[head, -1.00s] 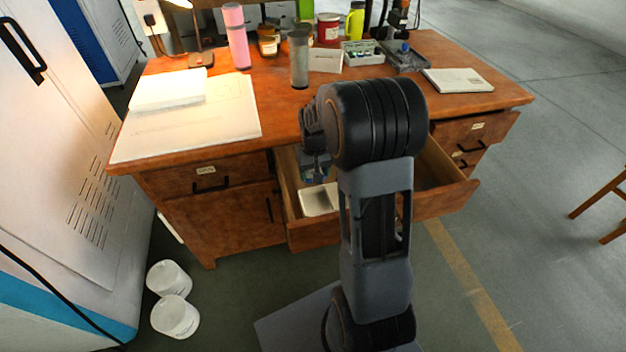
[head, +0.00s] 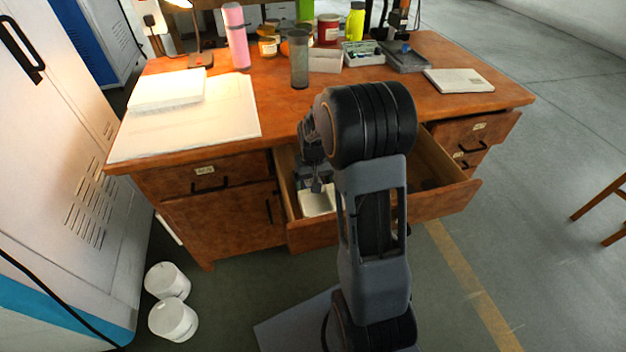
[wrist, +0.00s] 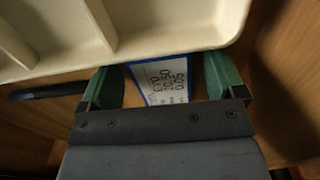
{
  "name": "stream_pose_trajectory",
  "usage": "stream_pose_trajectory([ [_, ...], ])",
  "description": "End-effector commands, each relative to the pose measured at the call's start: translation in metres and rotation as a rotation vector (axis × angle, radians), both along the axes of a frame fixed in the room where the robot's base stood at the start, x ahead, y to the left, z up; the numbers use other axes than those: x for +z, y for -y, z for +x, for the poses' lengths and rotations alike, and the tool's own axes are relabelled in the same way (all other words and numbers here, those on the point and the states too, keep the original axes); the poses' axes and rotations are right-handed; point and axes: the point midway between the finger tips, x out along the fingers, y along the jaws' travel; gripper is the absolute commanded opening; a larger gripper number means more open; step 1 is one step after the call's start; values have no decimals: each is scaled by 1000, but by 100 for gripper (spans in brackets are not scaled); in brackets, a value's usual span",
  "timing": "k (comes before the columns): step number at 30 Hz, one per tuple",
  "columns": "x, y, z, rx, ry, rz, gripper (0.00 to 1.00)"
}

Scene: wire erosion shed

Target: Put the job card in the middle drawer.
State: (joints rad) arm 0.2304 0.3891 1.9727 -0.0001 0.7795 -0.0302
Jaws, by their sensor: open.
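The job card (wrist: 166,84), white with a blue border and printed numbers, shows in the wrist view between my gripper's green fingers. Its lower part is hidden behind the gripper. My gripper (wrist: 165,80) is open, with a finger on each side of the card. In the head view my gripper (head: 316,186) is inside the open middle drawer (head: 350,234), near its left side, by a pale tray (head: 318,203). The card cannot be made out in the head view. Whether it touches the fingers is unclear.
The pale tray's edge (wrist: 150,52) lies just beyond the fingertips. The desk (head: 290,112) stands above the drawer, with papers, a pink bottle (head: 236,36), a grey tumbler (head: 300,60) and a notebook (head: 458,80) on top. The drawer's right side is partly hidden by my arm.

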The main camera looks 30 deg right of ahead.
Motion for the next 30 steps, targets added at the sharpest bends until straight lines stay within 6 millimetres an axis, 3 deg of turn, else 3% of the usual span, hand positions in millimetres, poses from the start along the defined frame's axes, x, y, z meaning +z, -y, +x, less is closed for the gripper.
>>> stream_pose_trajectory([
  [10, 12, 0, 0, 0, 1, 0, 88],
  [21, 82, 0, 1, 0, 3, -1, 88],
  [30, 118, 0, 0, 0, 2, 0, 88],
])
